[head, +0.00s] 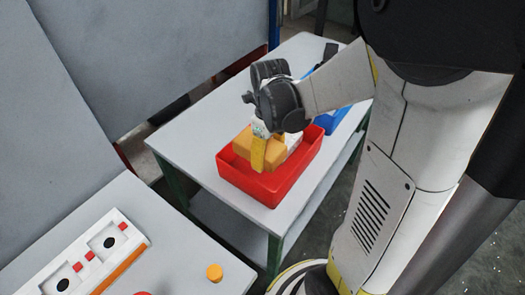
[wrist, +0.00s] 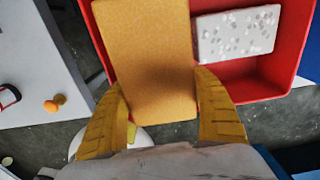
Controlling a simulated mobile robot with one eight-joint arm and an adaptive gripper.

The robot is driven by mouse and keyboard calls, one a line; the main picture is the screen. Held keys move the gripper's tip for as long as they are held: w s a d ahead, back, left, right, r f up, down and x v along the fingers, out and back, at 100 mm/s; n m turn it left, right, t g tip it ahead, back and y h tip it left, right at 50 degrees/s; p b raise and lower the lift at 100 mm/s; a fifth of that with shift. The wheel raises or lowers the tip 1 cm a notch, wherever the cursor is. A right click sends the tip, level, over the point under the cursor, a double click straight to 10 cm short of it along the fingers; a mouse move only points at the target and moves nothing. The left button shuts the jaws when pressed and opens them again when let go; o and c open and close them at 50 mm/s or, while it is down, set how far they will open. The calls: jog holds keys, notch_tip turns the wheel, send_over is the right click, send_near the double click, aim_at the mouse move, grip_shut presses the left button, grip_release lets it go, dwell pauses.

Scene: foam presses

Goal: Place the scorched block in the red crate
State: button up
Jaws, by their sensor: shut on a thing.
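The block in my gripper is orange-tan (head: 242,143), browner near its lower end in the wrist view (wrist: 155,50); I cannot tell if that is scorch or shadow. My gripper (head: 257,160) is shut on it, with a yellow finger on each side, as the wrist view shows (wrist: 160,82). The block is at the red crate (head: 285,187), over or partly inside its opening; I cannot tell whether it touches the bottom. The crate also shows in the wrist view (wrist: 264,87). A white speckled block (wrist: 236,33) lies in the crate, right of the held block.
The crate stands on a grey table (head: 190,148). A blue crate (head: 332,120) is behind it to the right. A nearer table at lower left carries a white panel with round black openings (head: 90,255) and an orange knob (head: 214,273). The grey table's left part is clear.

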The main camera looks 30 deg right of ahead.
aim_at(267, 180)
notch_tip(267, 180, down, 10)
jog(key=b, duration=0.3)
jog(key=shift+b, duration=0.4)
jog(key=shift+f, duration=0.2)
jog(key=o, duration=0.8)
jog(key=shift+r, duration=0.1)
